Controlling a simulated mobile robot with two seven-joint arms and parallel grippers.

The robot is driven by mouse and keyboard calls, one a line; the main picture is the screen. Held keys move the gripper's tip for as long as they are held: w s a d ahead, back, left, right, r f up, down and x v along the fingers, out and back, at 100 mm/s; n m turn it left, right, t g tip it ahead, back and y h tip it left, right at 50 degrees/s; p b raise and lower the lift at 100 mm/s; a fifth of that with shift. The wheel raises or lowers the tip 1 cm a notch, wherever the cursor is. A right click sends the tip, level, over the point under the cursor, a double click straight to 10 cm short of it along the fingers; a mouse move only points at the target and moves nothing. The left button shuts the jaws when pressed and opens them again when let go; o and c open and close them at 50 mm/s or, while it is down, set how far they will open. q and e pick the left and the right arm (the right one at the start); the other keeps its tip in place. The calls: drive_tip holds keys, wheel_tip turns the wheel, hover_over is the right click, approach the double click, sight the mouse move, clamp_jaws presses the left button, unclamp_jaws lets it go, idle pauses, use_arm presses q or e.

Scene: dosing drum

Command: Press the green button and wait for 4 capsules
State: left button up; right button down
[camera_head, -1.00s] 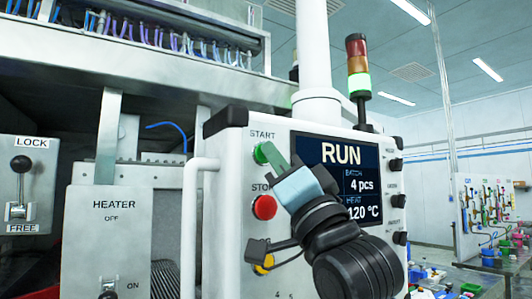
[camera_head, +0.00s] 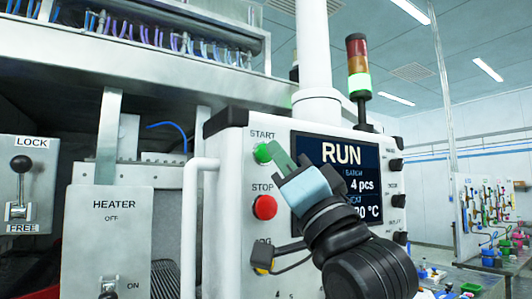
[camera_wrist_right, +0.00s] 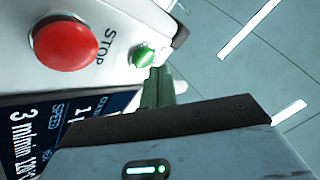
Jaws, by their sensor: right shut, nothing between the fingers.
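The green START button (camera_head: 263,153) is on the white control panel (camera_head: 228,215), above the red STOP button (camera_head: 264,207). It also shows in the right wrist view (camera_wrist_right: 144,56). My right gripper (camera_head: 281,153) is shut and empty, its green fingertips close to the right of the green button. Whether they touch it is hard to tell, but the button face is largely uncovered. The panel's screen (camera_head: 335,150) reads RUN and 4 pcs; my gripper hides part of its lower area. No capsules are in view. My left gripper is not in view.
A signal tower (camera_head: 358,65) behind the panel has its green section lit. A white tube handle (camera_head: 190,225) stands left of the panel. A HEATER box (camera_head: 105,240) and a LOCK/FREE lever (camera_head: 20,180) are further left. Open room lies to the right.

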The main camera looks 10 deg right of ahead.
drive_tip(key=shift+s+d, duration=0.3)
drive_tip(key=shift+s, duration=0.5)
drive_tip(key=shift+s+d, duration=0.25)
drive_tip(key=shift+s, duration=0.5)
drive_tip(key=shift+s+d, duration=0.3)
drive_tip(key=shift+s, duration=0.5)
